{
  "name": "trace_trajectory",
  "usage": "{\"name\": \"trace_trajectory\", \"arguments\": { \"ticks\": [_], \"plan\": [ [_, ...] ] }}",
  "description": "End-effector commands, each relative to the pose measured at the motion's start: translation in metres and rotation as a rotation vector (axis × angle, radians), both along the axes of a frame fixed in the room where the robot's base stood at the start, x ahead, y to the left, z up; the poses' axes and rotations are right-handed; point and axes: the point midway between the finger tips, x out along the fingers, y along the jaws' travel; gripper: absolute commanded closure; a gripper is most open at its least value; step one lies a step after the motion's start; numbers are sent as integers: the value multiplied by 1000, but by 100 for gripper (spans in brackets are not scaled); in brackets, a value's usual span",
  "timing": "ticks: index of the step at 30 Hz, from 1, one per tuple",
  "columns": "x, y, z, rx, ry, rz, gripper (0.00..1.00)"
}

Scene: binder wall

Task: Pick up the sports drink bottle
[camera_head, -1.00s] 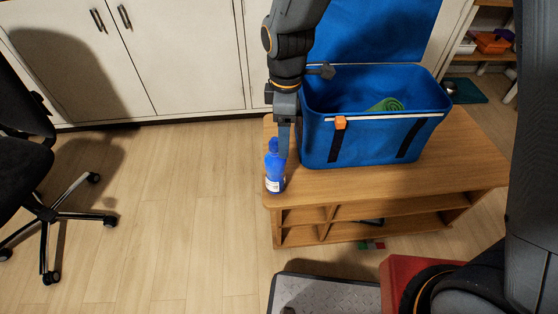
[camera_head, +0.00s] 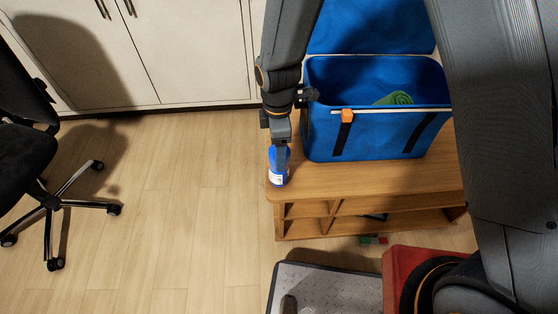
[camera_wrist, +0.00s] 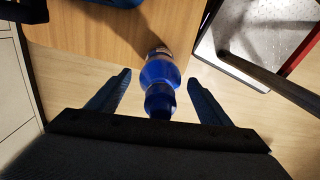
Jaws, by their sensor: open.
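The sports drink bottle (camera_head: 279,168) is blue with a white label. It stands upright at the left end of the wooden bench in the head view. My gripper (camera_head: 279,141) is directly over it and hides its top. In the wrist view the bottle (camera_wrist: 160,78) lies between the two open fingers of my gripper (camera_wrist: 156,92), with a gap on each side. Its blue cap points toward the palm. The fingers do not appear to touch it.
A blue cooler box (camera_head: 385,132) with its lid up stands on the wooden bench (camera_head: 390,181) right of the bottle, close to my gripper. A rolled green item (camera_head: 398,98) lies inside it. An office chair (camera_head: 50,202) stands left on open floor.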

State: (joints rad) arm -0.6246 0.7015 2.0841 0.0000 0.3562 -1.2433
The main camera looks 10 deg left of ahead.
Motion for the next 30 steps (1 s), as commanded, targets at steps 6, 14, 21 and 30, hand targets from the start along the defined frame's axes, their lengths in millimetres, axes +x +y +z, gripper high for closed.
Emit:
{"name": "trace_trajectory", "arguments": {
  "ticks": [6,14,21,30],
  "plan": [
    [0,0,0,0,0,0,36],
    [0,0,0,0,0,0,80],
    [0,0,1,0,-1,0,100],
    [1,0,5,2,-2,0,100]
  ]
}}
